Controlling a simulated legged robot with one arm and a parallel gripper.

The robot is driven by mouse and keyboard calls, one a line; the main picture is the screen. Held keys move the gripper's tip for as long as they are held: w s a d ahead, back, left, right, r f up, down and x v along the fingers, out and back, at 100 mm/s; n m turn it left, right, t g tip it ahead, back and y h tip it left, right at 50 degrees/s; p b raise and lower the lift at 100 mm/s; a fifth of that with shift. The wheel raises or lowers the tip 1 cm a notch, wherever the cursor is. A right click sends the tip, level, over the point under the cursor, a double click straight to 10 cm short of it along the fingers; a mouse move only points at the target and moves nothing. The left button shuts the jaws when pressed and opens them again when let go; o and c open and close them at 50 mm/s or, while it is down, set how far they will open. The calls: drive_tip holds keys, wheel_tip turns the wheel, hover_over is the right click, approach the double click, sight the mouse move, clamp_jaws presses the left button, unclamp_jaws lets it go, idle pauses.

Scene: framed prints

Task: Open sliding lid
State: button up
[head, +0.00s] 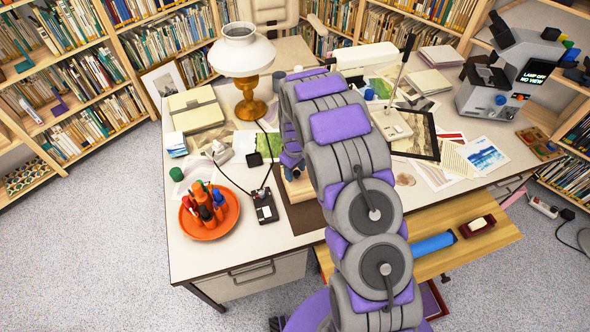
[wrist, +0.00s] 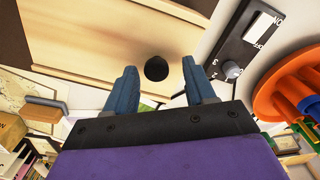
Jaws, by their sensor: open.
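A pale wooden box (head: 298,188) stands on a dark mat on the desk, mostly hidden behind my arm in the head view. I cannot tell whether the fingertips touch the lid.
A black switch box (head: 265,206) and an orange tray (head: 210,232) with pens stand left of the wooden box. A lamp (head: 242,60) stands behind. Papers cover the desk's right side.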

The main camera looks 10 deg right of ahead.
drive_tip(key=shift+d, duration=0.35)
drive_tip(key=c, duration=0.5)
drive_tip(key=shift+a, duration=0.15)
clamp_jaws()
drive_tip(key=d+p, duration=0.1)
drive_tip(key=d, duration=0.7)
drive_tip(key=w+d+p, duration=0.1)
drive_tip(key=d, duration=0.3)
drive_tip(key=shift+d+p, duration=0.1)
drive_tip(key=shift+p, duration=0.25)
drive_tip(key=o, duration=0.5)
unclamp_jaws()
drive_tip(key=shift+a, duration=0.2)
drive_tip(key=shift+d, duration=0.1)
